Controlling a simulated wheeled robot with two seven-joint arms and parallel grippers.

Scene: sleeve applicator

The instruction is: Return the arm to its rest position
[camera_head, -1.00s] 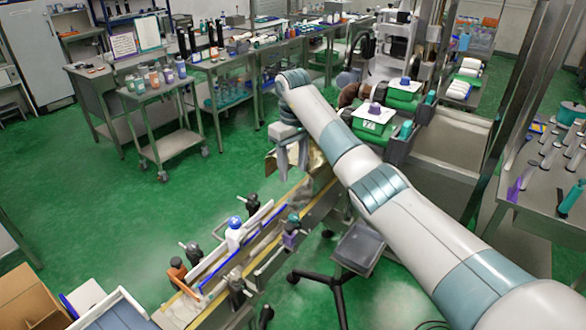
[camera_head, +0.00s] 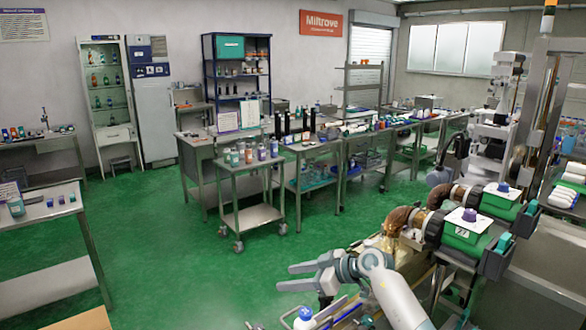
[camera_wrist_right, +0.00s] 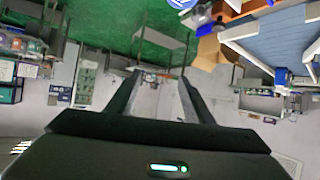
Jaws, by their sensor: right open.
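My right gripper (camera_head: 292,278) is at the lower middle of the head view, with its two fingers apart and pointing left. Nothing is between them. My right arm comes up from the bottom edge behind it. In the right wrist view the two dark fingers (camera_wrist_right: 158,98) also stand apart, with only the distant room between them. My left gripper and arm are not in view. A white bottle with a blue cap (camera_head: 304,318) shows below the gripper at the bottom edge, apart from it.
A steel cart (camera_head: 250,218) with several jars stands ahead on the green floor. The green-topped machine (camera_head: 465,240) is to the right of the gripper. A steel table (camera_head: 50,240) stands at the left. Open floor lies between that table and the cart.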

